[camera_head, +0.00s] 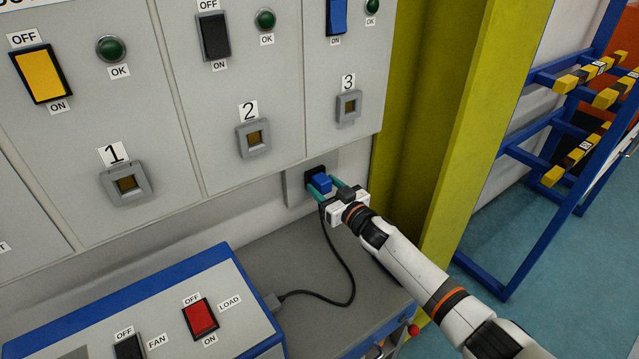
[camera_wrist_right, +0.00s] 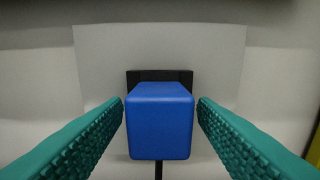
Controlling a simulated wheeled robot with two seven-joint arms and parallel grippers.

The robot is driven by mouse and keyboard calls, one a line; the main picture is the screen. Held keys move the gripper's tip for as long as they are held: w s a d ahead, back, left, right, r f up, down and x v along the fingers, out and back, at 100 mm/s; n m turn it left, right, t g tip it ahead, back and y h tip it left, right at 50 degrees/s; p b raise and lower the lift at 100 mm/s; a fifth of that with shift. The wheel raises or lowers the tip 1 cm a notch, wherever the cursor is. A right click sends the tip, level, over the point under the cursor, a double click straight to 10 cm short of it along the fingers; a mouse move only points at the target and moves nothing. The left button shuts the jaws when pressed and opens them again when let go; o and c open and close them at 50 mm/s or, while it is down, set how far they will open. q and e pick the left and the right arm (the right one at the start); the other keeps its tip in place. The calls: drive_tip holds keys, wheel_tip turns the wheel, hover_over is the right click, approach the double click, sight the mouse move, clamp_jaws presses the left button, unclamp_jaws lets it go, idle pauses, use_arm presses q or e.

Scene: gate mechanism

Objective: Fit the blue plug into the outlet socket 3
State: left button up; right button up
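The blue plug (camera_head: 322,183) sits at a black holder (camera_head: 313,171) on a pale plate low on the wall, below the numbered panels. In the right wrist view the plug (camera_wrist_right: 160,120) is centred in front of the black holder (camera_wrist_right: 160,76). My right gripper (camera_head: 328,190) straddles it, one teal finger on each side. In the wrist view a narrow gap shows between each fingertip and the plug, so the gripper looks open. Outlet socket 3 (camera_head: 348,106) is a grey square frame, up and right of the plug, with nothing in it. My left gripper is out of view.
A dark cable (camera_head: 350,285) runs from the plug area down to a grey and blue box (camera_head: 240,315) with a red switch. Socket 2 (camera_head: 254,138) and socket 1 (camera_head: 127,183) are empty. A yellow-green post (camera_head: 440,130) stands right of the panels.

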sight(327, 188)
drive_tip(key=c, duration=0.9)
drive_tip(key=shift+s+d, duration=0.1)
drive_tip(key=shift+s+d, duration=0.1)
drive_tip(key=shift+s, duration=0.05)
drive_tip(key=shift+p, duration=0.3)
drive_tip(key=shift+p+v, duration=1.05)
drive_tip(key=shift+v, duration=0.05)
drive_tip(key=shift+p+v, duration=0.75)
drive_tip(key=shift+v, duration=0.4)
